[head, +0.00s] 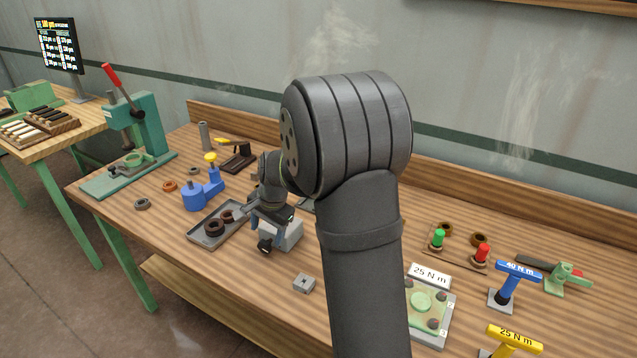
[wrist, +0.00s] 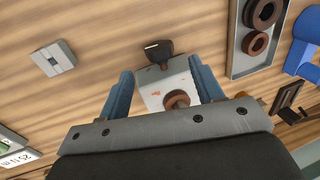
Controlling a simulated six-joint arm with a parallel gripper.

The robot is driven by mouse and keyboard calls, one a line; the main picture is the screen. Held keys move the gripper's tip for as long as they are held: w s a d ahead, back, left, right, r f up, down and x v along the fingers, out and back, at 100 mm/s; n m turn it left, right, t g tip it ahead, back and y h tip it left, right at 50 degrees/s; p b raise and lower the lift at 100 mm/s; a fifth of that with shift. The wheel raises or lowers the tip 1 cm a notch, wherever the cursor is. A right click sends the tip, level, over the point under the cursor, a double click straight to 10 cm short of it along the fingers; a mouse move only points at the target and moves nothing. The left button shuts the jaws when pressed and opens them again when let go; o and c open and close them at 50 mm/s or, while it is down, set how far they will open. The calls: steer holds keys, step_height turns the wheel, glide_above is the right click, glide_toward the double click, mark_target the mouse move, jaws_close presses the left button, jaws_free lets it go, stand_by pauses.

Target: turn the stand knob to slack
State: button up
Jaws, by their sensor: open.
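A pale grey block-like stand (head: 287,238) stands on the bench under my gripper (head: 268,224). A black knob (head: 265,247) sticks out at its front side. In the wrist view the stand (wrist: 183,78) shows between the two blue fingers of my gripper (wrist: 160,72), with the black knob (wrist: 158,48) just beyond the fingertips. A brown ring (wrist: 176,99) sits at the stand's near part, with small red marks beside it. My gripper is open, pointing down, and holds nothing. I cannot read the knob's setting or tell how high the fingers are above the stand.
A grey tray (head: 207,240) with brown rings lies left of the stand. A small grey block (head: 304,283) lies in front. Torque tools and a 25 N m plate (head: 429,275) are at right.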

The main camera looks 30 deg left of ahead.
steer(key=v, duration=1.2)
steer(key=w+d+n+h, duration=0.1)
steer(key=w+d+n, duration=0.2)
steer(key=n, duration=0.7)
steer(key=w+d+n+h, duration=0.1)
steer(key=w+d+n, duration=0.2)
steer(key=w+n, duration=0.5)
steer(key=shift+f+n+h, duration=0.4)
steer(key=shift+n, duration=1.2)
steer(key=shift+w, duration=0.1)
steer(key=s+a+m+y, duration=0.1)
steer(key=s+a+m, duration=0.2)
steer(key=s+m, duration=0.3)
steer(key=shift+a+m+y, duration=0.3)
steer(key=shift+a+m, duration=0.1)
steer(key=shift+m, duration=2.4)
steer(key=shift+r, duration=0.15)
